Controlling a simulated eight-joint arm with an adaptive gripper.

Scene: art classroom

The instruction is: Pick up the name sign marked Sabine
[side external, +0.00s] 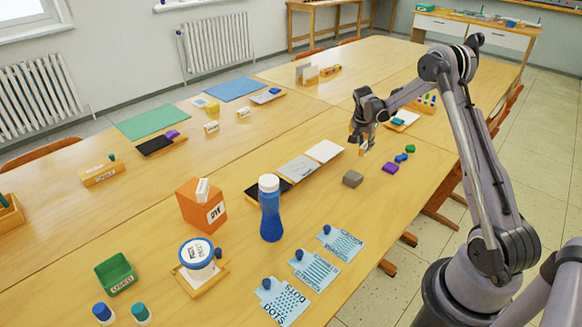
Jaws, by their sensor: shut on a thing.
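My gripper (361,146) hangs over the right side of the near table, pointing down. It is shut on a small pale, wood-coloured piece that looks like a name sign (365,148); the fingers hide part of it and I cannot read any name. Two other small name signs stand on the far table, one on the left (211,127) and one a little right of it (243,113). Their writing is too small to read. I cannot tell which sign is marked Sabine.
Below my gripper lie a grey block (352,179) and purple, blue and green pieces (390,168). White, grey and black panels (298,168) lie to the left. A blue bottle (270,210), an orange box (202,207) and a tub (197,254) stand nearer.

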